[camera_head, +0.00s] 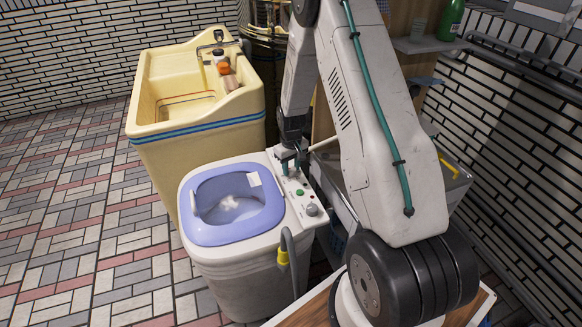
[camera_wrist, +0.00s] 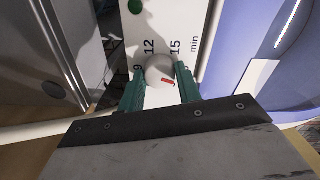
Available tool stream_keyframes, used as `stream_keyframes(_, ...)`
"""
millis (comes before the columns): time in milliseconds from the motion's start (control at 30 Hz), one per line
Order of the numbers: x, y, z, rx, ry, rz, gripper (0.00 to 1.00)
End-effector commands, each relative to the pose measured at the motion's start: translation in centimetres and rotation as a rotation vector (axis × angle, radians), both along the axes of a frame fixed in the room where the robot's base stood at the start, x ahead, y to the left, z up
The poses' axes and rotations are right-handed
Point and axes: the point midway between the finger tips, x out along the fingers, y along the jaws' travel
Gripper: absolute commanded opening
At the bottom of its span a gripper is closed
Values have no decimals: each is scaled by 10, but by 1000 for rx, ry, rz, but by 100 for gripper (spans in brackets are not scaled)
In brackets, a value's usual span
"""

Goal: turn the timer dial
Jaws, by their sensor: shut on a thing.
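The timer dial (camera_wrist: 160,71) is a round grey knob with a red mark, on a white panel with printed numbers such as 12 and 15 and the word "min". My gripper (camera_wrist: 160,88) has its two green fingers on either side of the dial and is shut on it. In the head view my gripper (camera_head: 287,162) points down at the far end of the washing machine's control panel (camera_head: 298,200). The fingers hide the dial there. The washing machine (camera_head: 232,262) is white with an open purple-rimmed tub holding something white.
A green button (camera_head: 299,192) and another grey knob (camera_head: 312,209) sit nearer on the same panel. A grey hose with a yellow part (camera_head: 283,256) hangs at the machine's front. A cream sink (camera_head: 195,135) stands behind it. A grey cabinet (camera_wrist: 45,50) is close on the left in the wrist view.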

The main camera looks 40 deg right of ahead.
Motion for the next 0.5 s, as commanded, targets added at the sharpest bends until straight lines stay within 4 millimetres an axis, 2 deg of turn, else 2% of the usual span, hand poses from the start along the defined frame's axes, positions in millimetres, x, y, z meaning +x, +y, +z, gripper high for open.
stream_keyframes(500,0,0,0,0,0,-465,11)
